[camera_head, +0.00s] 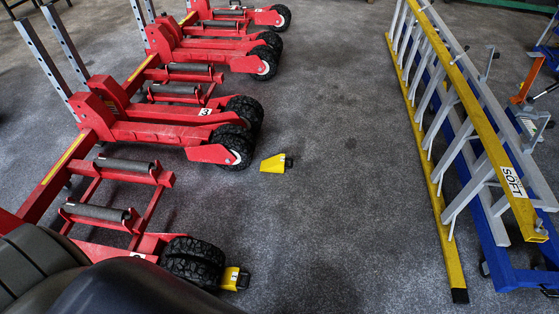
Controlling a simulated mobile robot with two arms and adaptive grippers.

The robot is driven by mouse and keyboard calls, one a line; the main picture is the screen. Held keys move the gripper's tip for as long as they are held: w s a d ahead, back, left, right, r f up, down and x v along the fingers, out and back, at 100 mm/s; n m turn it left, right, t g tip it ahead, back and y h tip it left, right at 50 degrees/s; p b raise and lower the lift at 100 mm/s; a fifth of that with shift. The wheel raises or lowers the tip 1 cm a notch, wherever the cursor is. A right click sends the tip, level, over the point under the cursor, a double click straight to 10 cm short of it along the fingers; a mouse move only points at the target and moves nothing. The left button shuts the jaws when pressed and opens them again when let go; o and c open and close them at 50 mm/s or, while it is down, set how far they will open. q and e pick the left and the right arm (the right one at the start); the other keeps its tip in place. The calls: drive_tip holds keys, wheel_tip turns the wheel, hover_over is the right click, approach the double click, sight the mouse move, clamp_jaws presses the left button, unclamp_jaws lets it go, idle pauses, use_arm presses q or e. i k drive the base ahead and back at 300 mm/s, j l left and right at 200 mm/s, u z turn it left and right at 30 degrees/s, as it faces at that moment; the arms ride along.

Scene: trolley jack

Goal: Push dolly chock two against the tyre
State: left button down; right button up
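Two yellow chocks with black ends are on the floor; I cannot read a number on either. One yellow chock (272,164) lies apart from the double black tyre (234,147) of a red dolly (165,128), with a gap of bare floor between. The other yellow chock (231,279) is close beside the tyre (194,262) of the nearest dolly; I cannot tell whether they touch. Neither of my grippers is in view.
More red dollies with rollers and black tyres stand behind at upper left. The grey floor between is clear.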

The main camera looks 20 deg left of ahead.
sight(276, 164)
drive_tip(key=i+u, duration=0.25)
drive_tip(key=i, duration=0.8)
